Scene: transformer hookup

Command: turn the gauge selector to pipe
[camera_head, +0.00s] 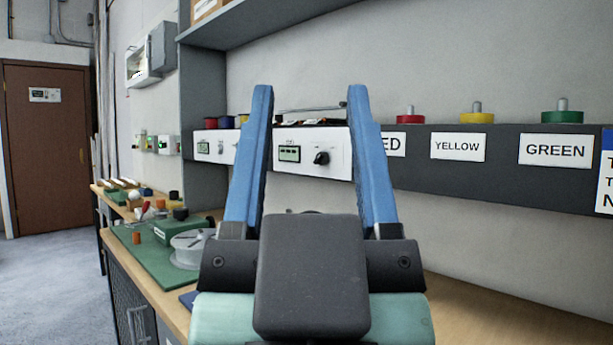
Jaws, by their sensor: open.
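A white gauge panel (312,166) sits on the wall shelf front, framed between my fingers. It carries a small greenish display (289,154) and a black selector knob (321,158). The knob's pointer direction and any lettering around it are too small to read. My gripper (307,98) is open and empty, its two blue fingers standing apart to either side of the panel in the picture. It appears nearer the camera than the panel, and I see no contact with the knob.
A second white panel (216,147) is at left. Labelled shelf spots hold red (410,119), yellow (477,117) and green (562,116) spools. The workbench (470,310) below is clear at right; at left, a green mat (150,247) holds a clear round container (188,250) and small parts.

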